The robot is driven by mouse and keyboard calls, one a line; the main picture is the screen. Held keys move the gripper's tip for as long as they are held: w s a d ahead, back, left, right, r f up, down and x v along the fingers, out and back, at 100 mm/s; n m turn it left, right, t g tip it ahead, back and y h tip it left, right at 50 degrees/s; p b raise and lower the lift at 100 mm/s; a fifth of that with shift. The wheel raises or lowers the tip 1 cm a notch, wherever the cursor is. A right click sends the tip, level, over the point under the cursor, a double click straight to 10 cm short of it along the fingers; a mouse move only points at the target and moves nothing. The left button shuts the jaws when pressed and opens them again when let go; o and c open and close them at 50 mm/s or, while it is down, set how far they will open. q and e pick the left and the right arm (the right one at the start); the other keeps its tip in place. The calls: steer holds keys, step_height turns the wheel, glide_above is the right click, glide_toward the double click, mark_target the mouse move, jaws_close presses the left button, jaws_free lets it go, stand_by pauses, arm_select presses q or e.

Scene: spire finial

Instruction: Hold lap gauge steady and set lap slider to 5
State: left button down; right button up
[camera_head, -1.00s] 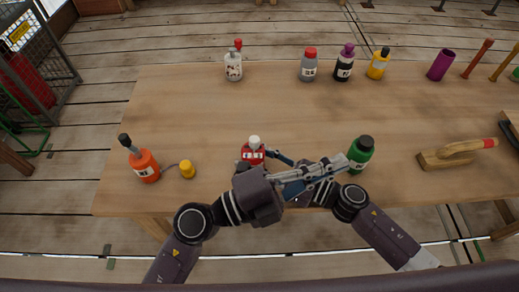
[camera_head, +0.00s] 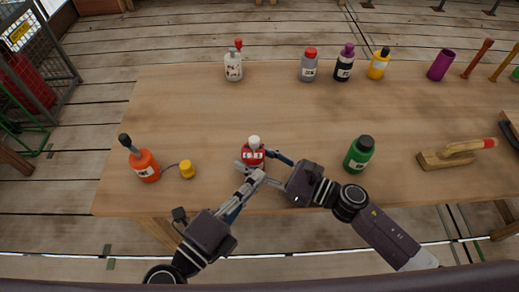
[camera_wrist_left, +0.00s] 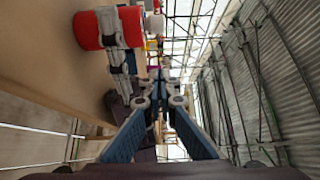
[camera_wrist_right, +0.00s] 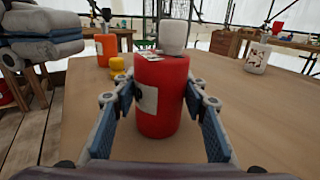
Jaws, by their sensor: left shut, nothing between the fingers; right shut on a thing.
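A red bottle-shaped object with a white top, probably the lap gauge (camera_head: 253,147), stands upright near the table's front edge. It also shows in the right wrist view (camera_wrist_right: 165,115), with a pale label on its side. My right gripper (camera_wrist_right: 160,98) is shut around its red body from both sides. My left gripper (camera_head: 257,176) is shut and empty, just in front of it and beside the right gripper's fingers. In the left wrist view its fingers (camera_wrist_left: 158,76) are together, with the red body (camera_wrist_left: 92,30) at upper left. I cannot make out a slider or its setting.
On the wooden table (camera_head: 200,115), an orange bottle (camera_head: 146,168) and a yellow cap (camera_head: 187,169) stand left, a green bottle (camera_head: 358,155) right. A wooden trowel-like tool (camera_head: 452,155) lies farther right. Several bottles line the back. The middle is clear.

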mark_target(256, 156)
arm_select(q)
steer(key=shift+w+d, duration=0.2)
steer(key=shift+w, duration=1.1)
steer(key=shift+w+d, duration=0.25)
steer(key=shift+w, duration=1)
steer(key=shift+w+d, duration=0.2)
steer(key=shift+w, duration=1.1)
steer(key=shift+w+a, duration=0.15)
steer(key=shift+a, duration=0.4)
steer(key=shift+d, duration=0.1)
